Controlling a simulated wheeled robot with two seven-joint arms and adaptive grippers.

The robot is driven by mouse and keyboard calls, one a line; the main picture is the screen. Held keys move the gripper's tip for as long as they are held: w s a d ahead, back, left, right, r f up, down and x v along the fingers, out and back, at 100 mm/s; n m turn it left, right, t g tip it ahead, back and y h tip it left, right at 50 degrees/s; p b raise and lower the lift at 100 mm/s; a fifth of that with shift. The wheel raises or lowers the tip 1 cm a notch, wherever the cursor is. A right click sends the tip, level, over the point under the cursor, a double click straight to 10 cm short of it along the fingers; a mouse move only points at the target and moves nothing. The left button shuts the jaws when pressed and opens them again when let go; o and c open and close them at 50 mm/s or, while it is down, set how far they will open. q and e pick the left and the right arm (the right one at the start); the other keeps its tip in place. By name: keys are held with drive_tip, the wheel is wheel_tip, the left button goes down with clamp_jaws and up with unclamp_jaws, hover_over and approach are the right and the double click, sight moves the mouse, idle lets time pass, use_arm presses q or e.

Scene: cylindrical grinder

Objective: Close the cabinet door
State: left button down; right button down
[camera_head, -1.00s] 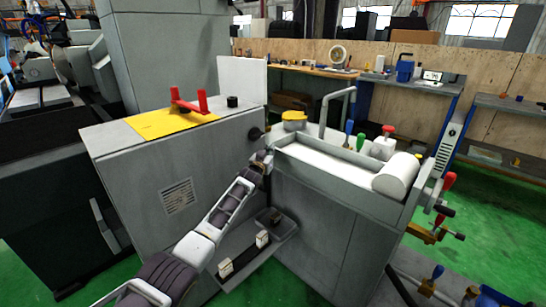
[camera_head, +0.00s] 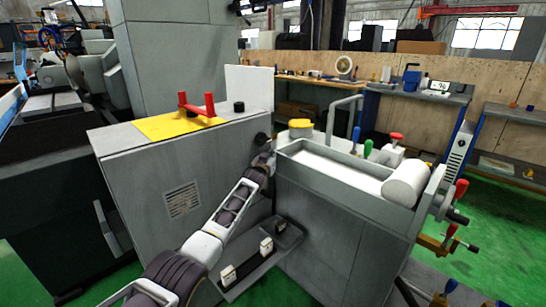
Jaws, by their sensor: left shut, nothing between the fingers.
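A grey cabinet (camera_head: 150,178) with a vent plate on its broad face stands left of centre. Which panel is its door, and how far that stands open, I cannot tell clearly. My left arm reaches up from the bottom, and my left gripper (camera_head: 266,161) is at the cabinet's right end, in the gap beside the grey machine body (camera_head: 340,225). The gripper is small and dark here; it looks shut and empty. A black round knob (camera_head: 262,139) is just above it; contact is unclear. My right gripper is not in view.
A low tray (camera_head: 283,238) with white-topped parts lies below my left arm. A yellow plate (camera_head: 165,125) with a red handle (camera_head: 197,106) is on the cabinet. A white roller (camera_head: 404,182) is on the machine.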

use_arm(q)
drive_tip(key=shift+w+a+r, duration=0.15)
drive_tip(key=shift+a, duration=0.4)
drive_tip(key=shift+r, duration=0.1)
drive_tip(key=shift+a+f, duration=0.1)
drive_tip(key=shift+f, duration=0.1)
drive_tip(key=shift+d+f+v, duration=0.1)
drive_tip(key=shift+d+v, duration=0.1)
drive_tip(key=shift+v, duration=0.95)
drive_tip(key=shift+d+f+v, duration=0.1)
drive_tip(key=shift+d+v, duration=0.05)
drive_tip(key=shift+v, duration=1)
drive_tip(key=v, duration=0.7)
drive_tip(key=shift+s+d, duration=0.15)
drive_tip(key=shift+s, duration=0.2)
